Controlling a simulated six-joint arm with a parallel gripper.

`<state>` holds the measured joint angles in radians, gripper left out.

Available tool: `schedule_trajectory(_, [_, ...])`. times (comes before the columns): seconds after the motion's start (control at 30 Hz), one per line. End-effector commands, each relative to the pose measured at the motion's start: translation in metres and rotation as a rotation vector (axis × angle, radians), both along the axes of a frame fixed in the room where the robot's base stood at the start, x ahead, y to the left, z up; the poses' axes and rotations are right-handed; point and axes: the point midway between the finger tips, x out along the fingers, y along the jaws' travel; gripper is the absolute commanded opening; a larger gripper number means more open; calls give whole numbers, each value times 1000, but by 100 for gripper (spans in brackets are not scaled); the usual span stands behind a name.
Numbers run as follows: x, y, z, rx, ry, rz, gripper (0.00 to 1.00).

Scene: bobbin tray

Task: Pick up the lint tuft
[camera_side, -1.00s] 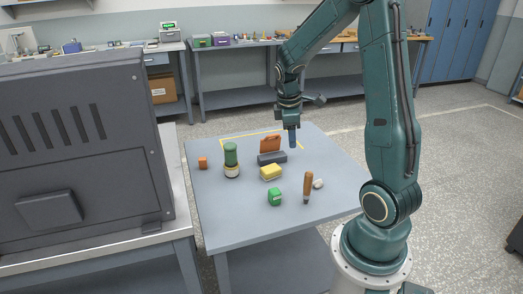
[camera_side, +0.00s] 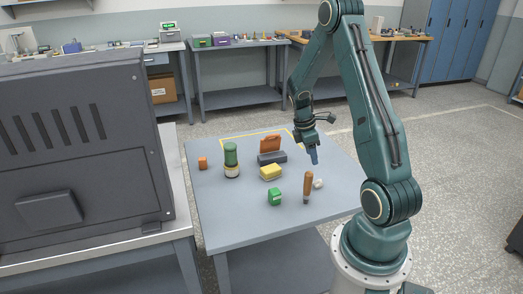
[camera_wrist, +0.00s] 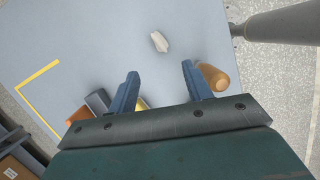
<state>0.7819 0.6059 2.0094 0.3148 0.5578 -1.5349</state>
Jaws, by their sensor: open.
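The lint tuft (camera_side: 319,183) is a small off-white lump on the grey table, just right of an upright wooden-handled tool. In the wrist view the tuft (camera_wrist: 159,41) lies beyond the fingertips, roughly centred between them. My gripper (camera_side: 314,158) is above the table, higher than the tuft and apart from it. In the wrist view my gripper (camera_wrist: 160,70) has its two blue fingers spread with nothing between the tips.
The wooden-handled tool (camera_side: 308,187) stands close left of the tuft.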

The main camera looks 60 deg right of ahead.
Motion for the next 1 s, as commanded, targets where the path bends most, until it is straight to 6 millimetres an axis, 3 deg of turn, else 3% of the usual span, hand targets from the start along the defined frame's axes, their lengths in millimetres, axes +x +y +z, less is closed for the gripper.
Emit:
schedule_trajectory(0.5, [-15, -9, -64, 2, 1, -2, 50])
schedule_trajectory(1.0, [-19, -11, -77, 1, 1, -1, 50])
